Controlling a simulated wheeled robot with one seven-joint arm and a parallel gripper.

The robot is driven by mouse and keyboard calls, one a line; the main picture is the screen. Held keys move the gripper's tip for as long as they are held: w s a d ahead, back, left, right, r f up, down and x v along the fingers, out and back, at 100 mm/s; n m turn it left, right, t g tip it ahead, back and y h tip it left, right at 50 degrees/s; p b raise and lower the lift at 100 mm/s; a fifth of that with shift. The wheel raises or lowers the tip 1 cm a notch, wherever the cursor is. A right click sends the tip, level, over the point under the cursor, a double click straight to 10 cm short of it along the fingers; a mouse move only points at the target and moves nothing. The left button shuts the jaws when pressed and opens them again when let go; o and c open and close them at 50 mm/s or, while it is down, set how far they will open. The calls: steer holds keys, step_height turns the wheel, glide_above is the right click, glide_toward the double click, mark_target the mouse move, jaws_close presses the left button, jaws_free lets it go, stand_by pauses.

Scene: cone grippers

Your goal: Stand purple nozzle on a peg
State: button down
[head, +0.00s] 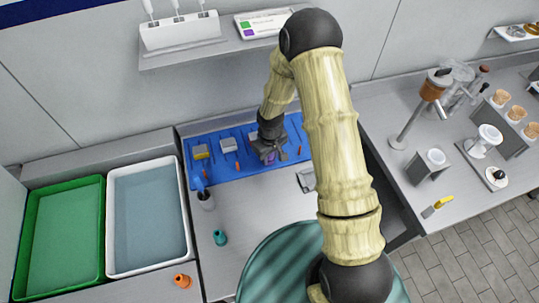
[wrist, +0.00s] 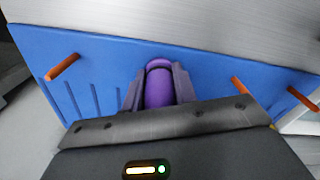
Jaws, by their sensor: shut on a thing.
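The purple nozzle (wrist: 159,86) is between the two fingers of my gripper (wrist: 157,80) in the wrist view, its rounded end pointing away. In the head view my gripper (head: 269,155) is over the blue board (head: 230,176), and only a little of the nozzle (head: 270,160) shows. The board carries several orange pegs. In the wrist view one peg (wrist: 63,67) is left of the nozzle, another peg (wrist: 238,86) is close on its right, and a third peg (wrist: 302,98) is farther right. The nozzle appears apart from these pegs. Its hidden end cannot be seen.
A teal nozzle (head: 219,238) and an orange nozzle (head: 182,281) stand on the counter in front. Green (head: 97,240) and white (head: 113,246) tubs are at left. My arm hides the board's right side.

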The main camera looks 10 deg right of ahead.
steer(key=shift+f, duration=0.3)
steer(key=c, duration=1)
jaws_free()
steer(key=shift+c, duration=0.2)
steer(key=shift+r, duration=0.1)
step_height(320, 180, up, 17)
steer(key=b, duration=0.2)
steer(key=shift+s+b, duration=0.15)
steer(key=shift+b, duration=0.2)
steer(key=shift+d+r, duration=0.15)
